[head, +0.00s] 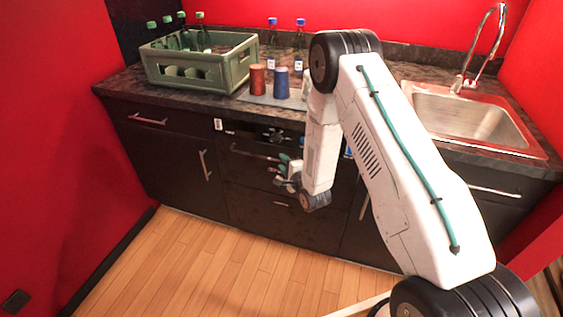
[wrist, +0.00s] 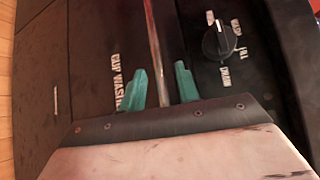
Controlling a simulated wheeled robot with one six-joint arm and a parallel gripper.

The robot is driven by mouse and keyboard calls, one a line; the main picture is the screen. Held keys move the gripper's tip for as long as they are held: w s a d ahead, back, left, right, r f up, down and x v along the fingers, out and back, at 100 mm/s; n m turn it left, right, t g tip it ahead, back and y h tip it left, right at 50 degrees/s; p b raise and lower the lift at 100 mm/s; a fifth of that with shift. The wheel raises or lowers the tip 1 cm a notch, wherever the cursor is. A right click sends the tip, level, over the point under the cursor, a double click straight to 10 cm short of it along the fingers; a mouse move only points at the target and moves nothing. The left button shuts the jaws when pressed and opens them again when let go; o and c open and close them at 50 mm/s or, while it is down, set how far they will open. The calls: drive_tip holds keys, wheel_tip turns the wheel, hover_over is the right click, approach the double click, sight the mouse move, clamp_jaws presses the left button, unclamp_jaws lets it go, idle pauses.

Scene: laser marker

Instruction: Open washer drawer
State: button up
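The washer drawer (head: 245,172) is a dark front under the counter, and it looks shut. Its silver bar handle (head: 250,153) runs across near its top; the handle also shows in the wrist view (wrist: 154,45). My gripper (head: 284,163) is at the right part of this handle. In the wrist view my gripper (wrist: 160,85) has its two teal fingers apart, one on each side of the bar, with gaps showing. Part of the drawer's right side is hidden behind my arm. White "cup wash" lettering (wrist: 118,80) is left of the handle in the wrist view.
A black dial (wrist: 217,42) is right of the handle in the wrist view. A lower drawer (head: 265,219) lies below. On the counter are a green bottle crate (head: 190,75), a red cup (head: 257,80), a blue cup (head: 281,83) and a sink (head: 470,115). The wooden floor (head: 200,265) in front is clear.

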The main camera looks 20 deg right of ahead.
drive_tip(key=shift+x, duration=1.1)
clamp_jaws()
